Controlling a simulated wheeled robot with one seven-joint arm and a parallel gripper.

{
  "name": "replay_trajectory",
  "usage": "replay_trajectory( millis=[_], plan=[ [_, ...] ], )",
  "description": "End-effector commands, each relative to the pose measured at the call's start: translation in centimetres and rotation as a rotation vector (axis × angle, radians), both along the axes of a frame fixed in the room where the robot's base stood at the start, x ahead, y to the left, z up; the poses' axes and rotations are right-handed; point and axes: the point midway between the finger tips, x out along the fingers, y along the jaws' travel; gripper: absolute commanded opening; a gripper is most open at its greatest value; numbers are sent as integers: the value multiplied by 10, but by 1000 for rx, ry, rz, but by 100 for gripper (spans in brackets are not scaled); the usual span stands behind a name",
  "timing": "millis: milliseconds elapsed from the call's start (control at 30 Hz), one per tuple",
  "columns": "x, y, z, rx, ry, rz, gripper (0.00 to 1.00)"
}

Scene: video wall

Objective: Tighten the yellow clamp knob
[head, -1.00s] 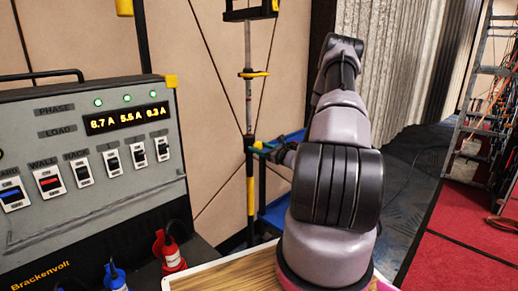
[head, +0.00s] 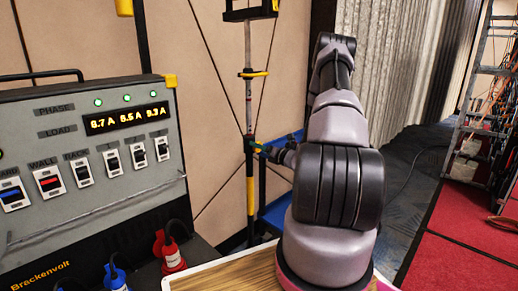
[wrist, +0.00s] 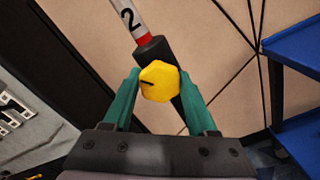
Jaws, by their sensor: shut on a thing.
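The yellow clamp knob (wrist: 158,81) has a dark line on its face, pointing left. It sits on the black collar (wrist: 156,50) of a pole marked with a 2. My gripper (wrist: 158,76) has two teal fingers, one on each side of the knob, and is shut on it. In the head view my gripper (head: 258,146) is small, at the collar of the upright pole (head: 250,110). My arm reaches it from the right, and the knob is hard to make out there.
A grey power panel (head: 85,135) with switches and a lit display stands at left. A higher yellow lever (head: 254,74) is on the same pole. A wood-topped surface (head: 230,277) is in front.

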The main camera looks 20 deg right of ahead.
Motion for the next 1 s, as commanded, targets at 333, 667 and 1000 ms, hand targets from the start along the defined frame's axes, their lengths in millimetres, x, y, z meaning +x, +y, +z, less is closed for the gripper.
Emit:
replay_trajectory(
  millis=[333, 667, 1000],
  plan=[
    [0, -1, -1, 303, 112, -1, 2],
    [-1, -1, -2, 537, 198, -2, 2],
    [-1, -2, -2, 656, 240, -2, 2]
  ],
)
